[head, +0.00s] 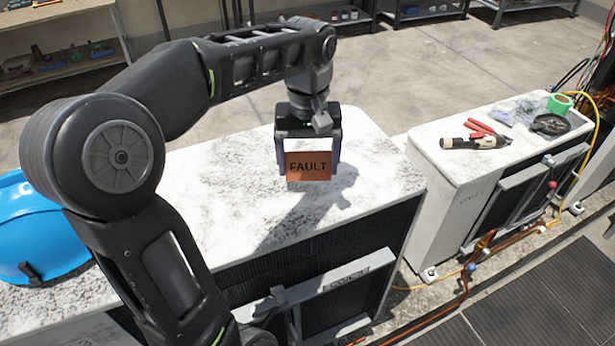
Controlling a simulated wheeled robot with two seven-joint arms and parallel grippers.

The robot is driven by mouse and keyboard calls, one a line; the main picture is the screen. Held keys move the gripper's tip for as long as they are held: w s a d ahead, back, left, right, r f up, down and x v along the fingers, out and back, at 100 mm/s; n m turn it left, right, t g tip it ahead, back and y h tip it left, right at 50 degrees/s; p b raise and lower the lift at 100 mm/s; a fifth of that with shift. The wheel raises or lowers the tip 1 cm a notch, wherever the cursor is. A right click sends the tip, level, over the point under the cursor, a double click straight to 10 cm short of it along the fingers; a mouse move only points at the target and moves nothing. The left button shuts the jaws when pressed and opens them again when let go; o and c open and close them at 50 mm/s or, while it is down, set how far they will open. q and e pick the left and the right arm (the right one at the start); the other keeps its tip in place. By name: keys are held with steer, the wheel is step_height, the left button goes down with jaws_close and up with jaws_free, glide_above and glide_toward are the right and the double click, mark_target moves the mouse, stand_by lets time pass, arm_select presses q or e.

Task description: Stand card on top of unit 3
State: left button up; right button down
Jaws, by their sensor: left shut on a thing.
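The card is over the speckled white top of the near condenser unit (377,177). I cannot tell whether its lower edge touches that top. A shadow of the arm and gripper falls on the top in front of it. No unit number is readable. My right gripper is not in view.
A blue hard hat (38,232) lies on the unit's left end. A second condenser (440,165) stands to the right with red-handled pliers (482,129), a dark-and-tan tool (490,142) and green tape (559,103) on top. The near unit's top is clear around the card.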

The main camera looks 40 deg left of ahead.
mark_target(308, 177)
arm_select(q)
step_height(308, 177, down, 4)
steer(key=shift+r, duration=0.25)
steer(key=shift+f, duration=0.1)
steer(key=shift+f, duration=0.1)
steer(key=shift+f, duration=0.15)
steer(key=o, duration=1.3)
